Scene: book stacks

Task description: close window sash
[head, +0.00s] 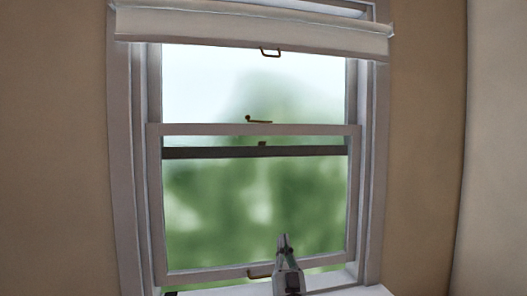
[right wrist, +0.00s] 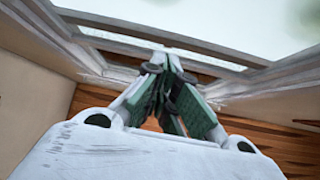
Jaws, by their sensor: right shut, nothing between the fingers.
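The lower window sash (head: 256,129) is a white frame around a pane. Its bottom rail sits a little above the sill (head: 340,283), with a thin strip of green showing beneath it. A brass handle (head: 260,271) is on the bottom rail and a brass latch (head: 257,120) on the top rail. My right gripper (head: 283,240) is in front of the lower pane, just right of the handle, fingers pointing up. In the right wrist view the fingers (right wrist: 168,75) are together and empty, below a white rail. Whether they touch the sash I cannot tell. My left gripper is not in view.
The upper sash rail (head: 200,152) shows dark behind the lower pane. Tan walls (head: 425,150) flank the frame. The sill is clear.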

